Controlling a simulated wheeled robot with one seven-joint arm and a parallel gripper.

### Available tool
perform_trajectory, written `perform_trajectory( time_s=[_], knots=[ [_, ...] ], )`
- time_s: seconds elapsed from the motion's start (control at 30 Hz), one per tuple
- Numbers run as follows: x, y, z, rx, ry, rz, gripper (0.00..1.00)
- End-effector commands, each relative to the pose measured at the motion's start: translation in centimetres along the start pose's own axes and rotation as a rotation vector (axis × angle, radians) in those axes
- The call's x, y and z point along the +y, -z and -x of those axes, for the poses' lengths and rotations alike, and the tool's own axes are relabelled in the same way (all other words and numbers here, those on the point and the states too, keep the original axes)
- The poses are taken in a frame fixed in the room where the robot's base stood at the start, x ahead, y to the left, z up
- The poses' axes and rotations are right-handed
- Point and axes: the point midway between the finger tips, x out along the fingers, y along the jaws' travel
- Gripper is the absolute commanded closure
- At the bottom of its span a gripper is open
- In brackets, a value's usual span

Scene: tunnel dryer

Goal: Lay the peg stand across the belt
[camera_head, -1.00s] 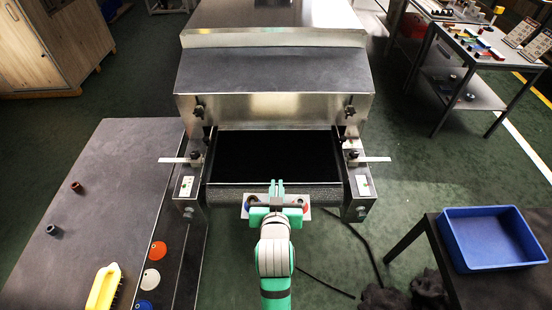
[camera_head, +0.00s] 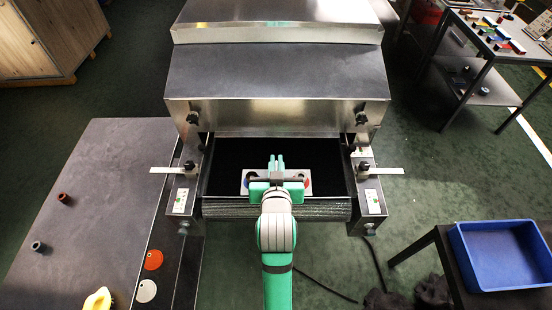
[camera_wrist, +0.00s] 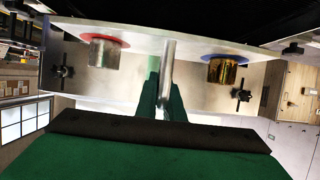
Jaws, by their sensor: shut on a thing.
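The peg stand (camera_head: 309,186) is a pale plate with coloured spots near its ends, lying crosswise over the front part of the black belt (camera_head: 325,155). In the wrist view the plate (camera_wrist: 200,42) carries a red disc with a grey metal peg (camera_wrist: 104,53) and a blue disc with a brass peg (camera_wrist: 224,70). My green gripper (camera_head: 276,163) is shut on the stand at its middle, around a grey upright (camera_wrist: 168,65). My gripper hides the stand's centre in the head view. I cannot tell whether the stand touches the belt.
The steel dryer hood (camera_head: 275,85) rises behind the belt. Side rails with black knobs (camera_head: 364,166) flank it. A grey table (camera_head: 95,200) at left holds two small dark rings and a yellow object. A blue tray (camera_head: 500,255) stands on a table at right.

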Motion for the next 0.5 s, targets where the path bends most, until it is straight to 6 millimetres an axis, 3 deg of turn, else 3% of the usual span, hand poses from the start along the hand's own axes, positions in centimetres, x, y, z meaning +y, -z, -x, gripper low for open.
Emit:
perform_trajectory(
  time_s=[0.4, 0.5],
  knots=[
    [0.0, -0.1, -8.8, 0.001, 0.0, -0.001, 1.0],
    [0.0, -1.2, -10.7, -0.001, 0.0, -0.001, 1.0]
  ],
)
